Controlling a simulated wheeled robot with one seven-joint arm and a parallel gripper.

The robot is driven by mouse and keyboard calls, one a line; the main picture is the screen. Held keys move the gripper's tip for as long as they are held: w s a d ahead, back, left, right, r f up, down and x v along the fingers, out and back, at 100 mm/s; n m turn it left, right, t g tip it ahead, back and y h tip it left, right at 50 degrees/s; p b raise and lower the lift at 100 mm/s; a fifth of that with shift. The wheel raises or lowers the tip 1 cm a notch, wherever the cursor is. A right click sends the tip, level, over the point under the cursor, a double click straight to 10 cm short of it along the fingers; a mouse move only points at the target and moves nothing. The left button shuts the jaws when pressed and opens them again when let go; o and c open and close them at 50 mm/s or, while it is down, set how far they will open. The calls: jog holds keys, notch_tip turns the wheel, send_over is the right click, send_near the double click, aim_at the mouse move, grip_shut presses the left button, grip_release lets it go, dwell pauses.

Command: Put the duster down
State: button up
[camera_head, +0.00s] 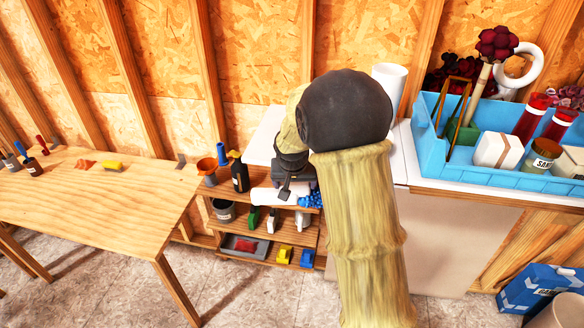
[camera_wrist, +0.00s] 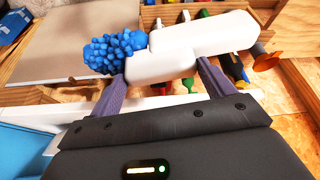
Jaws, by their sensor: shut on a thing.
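The duster has a white handle and a blue knobbly head. In the wrist view its handle (camera_wrist: 190,48) lies crosswise between the fingers of my gripper (camera_wrist: 162,76), with the blue head (camera_wrist: 112,52) at the left. My gripper is shut on the handle. In the head view my gripper (camera_head: 287,188) is in front of the wooden shelf unit, partly hidden by my arm. The duster's white handle (camera_head: 266,196) and blue head (camera_head: 312,199) show on either side of it. I cannot tell whether the duster touches anything below.
The wooden shelf unit (camera_head: 232,188) holds bottles, pots and small coloured things. A wooden table (camera_head: 95,205) at the left has a largely clear top. A blue tray (camera_head: 440,152) with cans and boxes fills the right counter. A white top (camera_head: 262,140) shows behind my arm.

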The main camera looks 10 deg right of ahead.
jog(key=s+d+f+n+b, duration=0.1)
jog(key=s+f, duration=0.1)
jog(key=f, duration=0.9)
jog(key=s+d+f+n+y+b, duration=0.1)
jog(key=s+f+b, duration=0.1)
jog(key=f, duration=0.9)
jog(key=shift+s+d, duration=0.3)
jog(key=shift+s, duration=0.45)
jog(key=shift+d, duration=0.1)
